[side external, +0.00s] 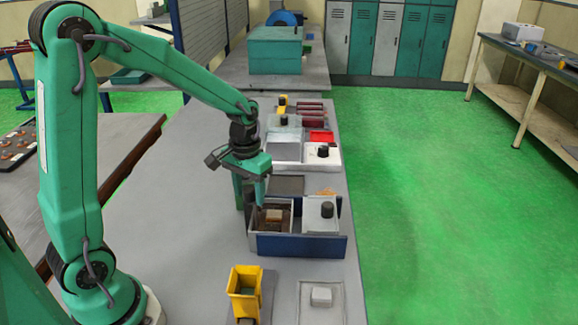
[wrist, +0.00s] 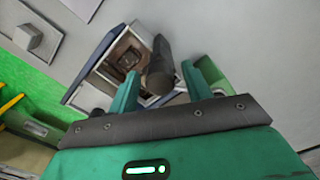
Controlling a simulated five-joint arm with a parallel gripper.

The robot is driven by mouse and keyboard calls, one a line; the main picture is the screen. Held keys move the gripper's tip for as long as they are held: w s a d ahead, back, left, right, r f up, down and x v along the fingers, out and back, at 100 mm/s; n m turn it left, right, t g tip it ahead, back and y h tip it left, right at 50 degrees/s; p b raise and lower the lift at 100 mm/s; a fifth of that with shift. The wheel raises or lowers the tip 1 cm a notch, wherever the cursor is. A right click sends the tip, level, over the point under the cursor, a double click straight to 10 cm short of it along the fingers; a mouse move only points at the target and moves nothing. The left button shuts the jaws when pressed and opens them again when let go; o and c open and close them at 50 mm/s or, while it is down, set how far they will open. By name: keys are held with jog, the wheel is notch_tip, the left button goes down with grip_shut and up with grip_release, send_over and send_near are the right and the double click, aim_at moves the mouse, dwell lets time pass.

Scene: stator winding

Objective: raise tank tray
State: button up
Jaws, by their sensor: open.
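A tank (side external: 297,246) with a dark blue front stands on the bench below my gripper (side external: 254,203) in the side view. Its left compartment holds a pale-rimmed tray (wrist: 104,70) with a brownish block in it, which shows in the wrist view. A dark upright cylinder, like a handle (wrist: 158,70), stands at the tray's edge. In the wrist view my gripper (wrist: 160,71) is open, with one finger on each side of this handle. I cannot tell whether either finger touches it. The lower part of the handle is hard to make out in the side view.
A white lid with a black knob (side external: 327,210) covers the tank's right side. A green box (wrist: 213,74) sits close beside one finger. A yellow bin (side external: 244,283) and a pale plate with a white block (side external: 321,295) lie nearer. The bench left of the tank is clear.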

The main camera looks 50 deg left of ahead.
jog(key=c, duration=0.5)
jog(key=shift+o, duration=0.2)
jog(key=shift+r, duration=0.25)
jog(key=shift+o, duration=0.2)
jog(key=shift+a+r, duration=0.1)
jog(key=shift+r, duration=2.1)
jog(key=o, duration=0.4)
jog(key=shift+r, duration=0.15)
jog(key=shift+r, duration=2.85)
